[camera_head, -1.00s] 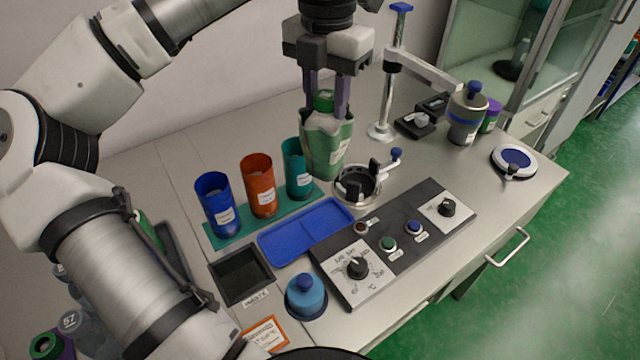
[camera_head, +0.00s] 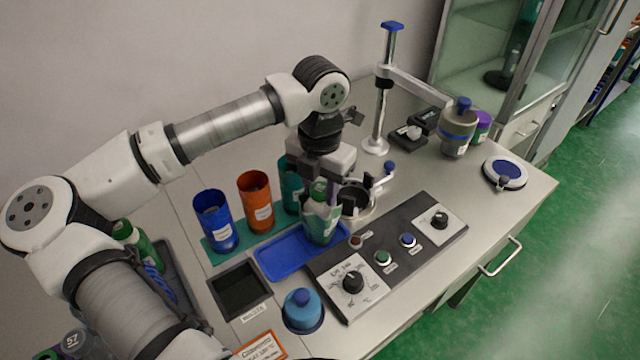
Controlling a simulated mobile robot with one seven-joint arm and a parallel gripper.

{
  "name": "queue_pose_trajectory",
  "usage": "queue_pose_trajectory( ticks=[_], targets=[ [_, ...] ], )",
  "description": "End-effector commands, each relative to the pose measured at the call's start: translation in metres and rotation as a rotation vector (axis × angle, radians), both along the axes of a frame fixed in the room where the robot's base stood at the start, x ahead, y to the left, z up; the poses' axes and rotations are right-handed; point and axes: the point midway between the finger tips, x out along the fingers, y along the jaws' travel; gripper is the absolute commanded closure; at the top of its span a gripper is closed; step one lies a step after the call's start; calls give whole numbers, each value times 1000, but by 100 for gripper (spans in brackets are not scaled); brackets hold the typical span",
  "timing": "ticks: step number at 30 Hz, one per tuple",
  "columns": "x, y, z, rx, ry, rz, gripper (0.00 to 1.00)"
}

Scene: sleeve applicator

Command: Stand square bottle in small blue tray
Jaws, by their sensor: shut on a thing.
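The square bottle (camera_head: 321,224) has a green cap and a pale green body with a white label. It is upright over the right end of the small blue tray (camera_head: 283,263), at or very close to the tray floor; I cannot tell if it touches. My gripper (camera_head: 318,194) points down from above and is shut on the bottle's upper part. The fingertips are partly hidden by the gripper body and bottle. The left part of the tray is empty.
Blue (camera_head: 214,222), orange (camera_head: 256,203) and teal (camera_head: 291,184) cups stand behind the tray. A control panel (camera_head: 385,258) with knobs lies to the right. A ring holder (camera_head: 357,199) stands close behind the bottle. A black bin (camera_head: 240,290) and blue-topped jar (camera_head: 302,311) are in front.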

Motion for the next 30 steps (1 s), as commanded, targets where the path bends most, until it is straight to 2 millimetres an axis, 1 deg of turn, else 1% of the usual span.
queue_pose_trajectory(
  ticks=[5,9,10,14,21,25,27,30],
  targets=[
    [0,0,0,-1,-1,1,86],
    [0,0,-4,0,-1,1,86],
    [0,0,-2,0,0,0,62],
    [0,0,-2,0,0,0,45],
    [0,0,-2,0,0,0,44],
    [0,0,2,0,0,0,44],
    [1,0,6,1,-2,1,44],
    [1,0,23,2,-5,2,44]
  ],
)
